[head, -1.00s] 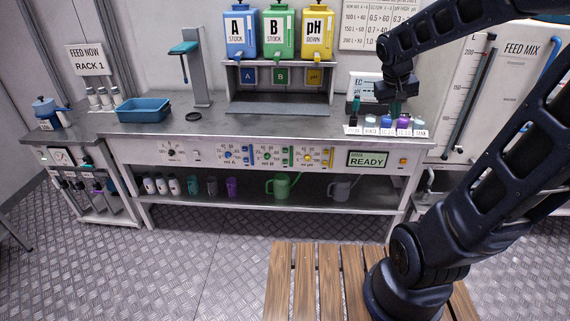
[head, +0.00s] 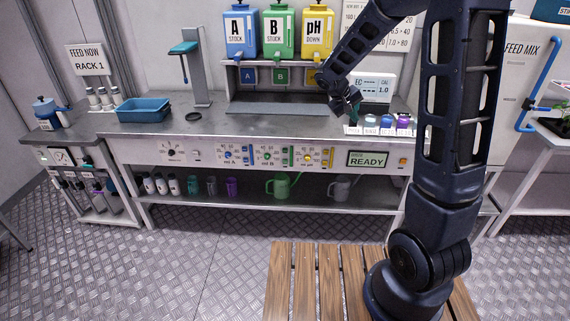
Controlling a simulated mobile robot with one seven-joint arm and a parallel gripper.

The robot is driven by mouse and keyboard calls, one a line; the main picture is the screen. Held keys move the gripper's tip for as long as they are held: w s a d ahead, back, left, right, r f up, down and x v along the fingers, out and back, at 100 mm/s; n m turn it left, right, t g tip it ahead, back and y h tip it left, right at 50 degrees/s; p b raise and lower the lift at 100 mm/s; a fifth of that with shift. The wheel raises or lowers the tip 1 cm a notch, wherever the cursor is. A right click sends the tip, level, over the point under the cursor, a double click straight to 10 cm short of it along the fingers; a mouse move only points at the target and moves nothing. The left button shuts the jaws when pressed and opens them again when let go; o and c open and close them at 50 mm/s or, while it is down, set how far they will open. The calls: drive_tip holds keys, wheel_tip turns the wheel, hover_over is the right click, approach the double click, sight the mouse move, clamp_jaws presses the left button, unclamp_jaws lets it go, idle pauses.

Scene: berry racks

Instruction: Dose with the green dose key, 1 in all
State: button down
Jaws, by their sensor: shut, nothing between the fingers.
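The green section (head: 267,156) of the dosing panel is on the bench front, between the blue section (head: 229,155) and the yellow section (head: 308,157). It has a green dial and a green upright strip (head: 291,156); I cannot tell which small part is the dose key. A green B tank (head: 278,32) stands above, with a green B plate (head: 281,76) below it. My gripper (head: 354,116) is shut and empty, above the right part of the bench top, up and right of the green section. The display (head: 368,158) reads READY.
Several small labelled bottles (head: 387,122) stand at the bench's right, close to my gripper, which partly hides that row. An EC meter (head: 375,87) stands behind. A blue tray (head: 143,109) is at the left. The bench top's middle is mostly clear.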

sight(285, 161)
drive_tip(key=w+a+f+n+t+h, duration=0.1)
drive_tip(key=w+a+f+n+t, duration=0.1)
drive_tip(key=w+a+f, duration=0.45)
drive_tip(key=w+a+f+n+t+h, duration=0.1)
drive_tip(key=w+a+f+n, duration=0.15)
drive_tip(key=a+f, duration=0.7)
drive_tip(key=a+f+n+t, duration=0.1)
drive_tip(key=a+f, duration=0.3)
drive_tip(key=f, duration=0.3)
drive_tip(key=a+f+n+t+y, duration=0.1)
drive_tip(key=a+f, duration=0.2)
drive_tip(key=f, duration=0.5)
drive_tip(key=a+f+n+t, duration=0.1)
drive_tip(key=a+f+n, duration=0.1)
drive_tip(key=a+f, duration=0.2)
wheel_tip(285, 161, down, 4)
drive_tip(key=shift+w+a+r+t+y, duration=0.25)
drive_tip(key=shift+a+t+y, duration=0.05)
drive_tip(key=shift+a+y, duration=0.1)
drive_tip(key=shift+w, duration=0.15)
drive_tip(key=shift+w, duration=4.25)
drive_tip(key=shift+w, duration=0.25)
drive_tip(key=shift+w, duration=0.2)
